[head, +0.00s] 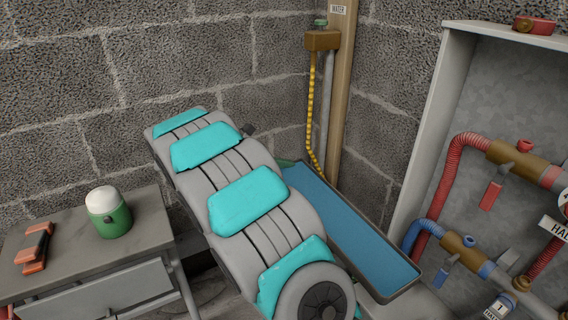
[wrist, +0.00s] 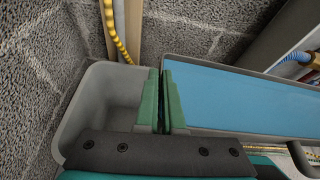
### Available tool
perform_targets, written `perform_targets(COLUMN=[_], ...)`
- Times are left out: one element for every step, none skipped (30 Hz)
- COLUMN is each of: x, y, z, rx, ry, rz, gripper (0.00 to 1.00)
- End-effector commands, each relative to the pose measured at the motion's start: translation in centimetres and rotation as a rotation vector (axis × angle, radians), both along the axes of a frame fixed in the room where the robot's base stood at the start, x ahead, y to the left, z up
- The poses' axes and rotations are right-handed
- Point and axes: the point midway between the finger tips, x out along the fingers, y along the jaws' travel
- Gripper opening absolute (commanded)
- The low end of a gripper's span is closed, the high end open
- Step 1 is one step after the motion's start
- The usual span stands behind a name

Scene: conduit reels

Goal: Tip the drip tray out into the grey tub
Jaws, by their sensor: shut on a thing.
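The drip tray (head: 350,230) is a long, shallow grey trough with a flat blue inside, which looks like water. In the wrist view the drip tray (wrist: 255,100) runs off to the right. My gripper (wrist: 163,98) has green fingers shut on the tray's near end wall. In the head view my arm hides most of the gripper. The grey tub (wrist: 85,112) is at the left in the wrist view, just beside the gripped end of the tray. The part of the tub I see inside looks empty. The tub is mostly hidden in the head view.
Block walls meet in a corner behind the tray, with a wooden post (head: 341,100) and a yellow chain (head: 311,110). An open cabinet (head: 500,110) with red and blue hoses stands close at the right. A bench (head: 150,215) at the left carries a green-and-white container (head: 109,213).

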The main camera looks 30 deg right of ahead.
Motion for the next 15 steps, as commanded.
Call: perform_targets(x=[0.0,0.0,0.01,0.01,0.01,0.01,0.0,0.02,0.02,0.01,0.01,0.01,0.0,0.0,0.0], y=[-0.01,-0.01,-0.02,-0.02,-0.02,-0.01,-0.02,-0.01,-0.02,-0.02,-0.02,-0.02,-0.01,-0.01,-0.02], z=[0.2,0.23,0.28,0.31,0.33,0.34,0.36,0.37,0.38,0.41,0.41,0.44,0.45,0.47,0.49], rx=[-0.001,-0.001,-0.002,-0.002,-0.002,-0.001,-0.001,-0.002,-0.002,-0.002,-0.002,-0.002,-0.003,-0.003,-0.003], ry=[0.004,0.007,0.011,0.014,0.017,0.022,0.025,0.027,0.032,0.035,0.038,0.042,0.046,0.048,0.052], rz=[0.0,0.0,0.0,0.0,0.0,0.0,0.0,-0.001,-0.001,-0.001,0.0,-0.001,-0.001,-0.001,-0.001], gripper=[0.0,0.0,0.0,0.0,0.0,0.0,0.0,0.0,0.0,0.0,0.0,0.0,0.0,0.0,0.0])
